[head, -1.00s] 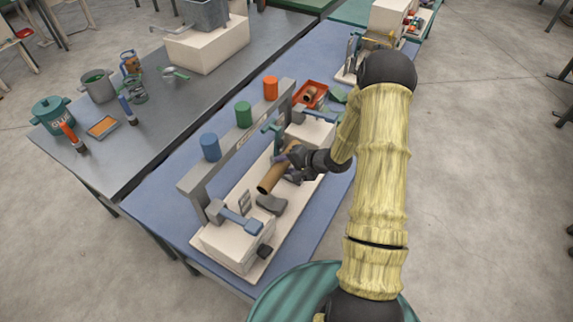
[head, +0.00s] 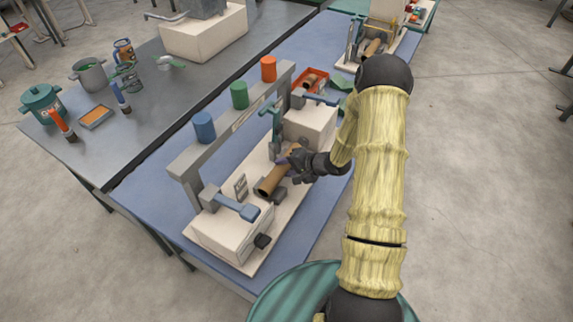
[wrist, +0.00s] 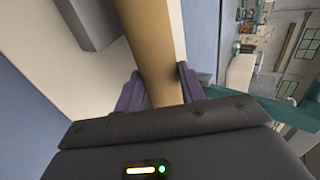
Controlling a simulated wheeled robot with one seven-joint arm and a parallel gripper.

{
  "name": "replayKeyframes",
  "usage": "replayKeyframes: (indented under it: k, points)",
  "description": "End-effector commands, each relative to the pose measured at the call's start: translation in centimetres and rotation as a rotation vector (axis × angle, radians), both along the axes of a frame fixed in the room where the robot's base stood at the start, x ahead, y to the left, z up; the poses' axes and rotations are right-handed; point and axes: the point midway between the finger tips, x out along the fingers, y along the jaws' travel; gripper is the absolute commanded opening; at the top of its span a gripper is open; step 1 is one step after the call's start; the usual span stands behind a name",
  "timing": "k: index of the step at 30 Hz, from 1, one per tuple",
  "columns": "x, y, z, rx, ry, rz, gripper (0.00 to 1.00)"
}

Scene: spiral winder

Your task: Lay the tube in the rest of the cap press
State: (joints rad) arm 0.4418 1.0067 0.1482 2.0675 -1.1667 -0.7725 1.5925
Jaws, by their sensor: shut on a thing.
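The brown cardboard tube (head: 272,182) lies roughly level in the middle of the cap press (head: 228,230), between its two cream end blocks. My gripper (head: 292,160) is shut on the tube near its far end. In the wrist view the tube (wrist: 152,45) passes between my two purple-grey fingers (wrist: 159,93). The grey rest is mostly hidden under the tube; a dark grey piece (head: 280,195) shows beside it. I cannot tell whether the tube touches the rest.
A grey overhead beam (head: 236,125) with blue, green and orange cylinders on top runs behind the tube. A blue-handled lever (head: 240,210) stands at the near end. An orange bin (head: 309,80) sits beyond the press. The blue bench in front is clear.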

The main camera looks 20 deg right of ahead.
Motion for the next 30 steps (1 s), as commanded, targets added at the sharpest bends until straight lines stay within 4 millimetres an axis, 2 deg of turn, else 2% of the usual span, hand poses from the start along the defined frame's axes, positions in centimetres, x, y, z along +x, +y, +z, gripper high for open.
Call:
replayKeyframes:
  k: [4, 14, 15, 18, 30]
  points:
    - [0.02, -0.01, -0.89, 0.001, 0.0, -0.001, 0.17]
    - [0.03, -0.01, -1.02, 0.0, -0.001, -0.001, 0.17]
    - [0.03, -0.01, -1.01, 0.0, -0.001, -0.001, 0.48]
    - [0.03, -0.01, -1.02, 0.0, 0.0, -0.001, 0.65]
    - [-0.34, -0.48, -0.56, -0.001, -0.001, -0.002, 0.65]
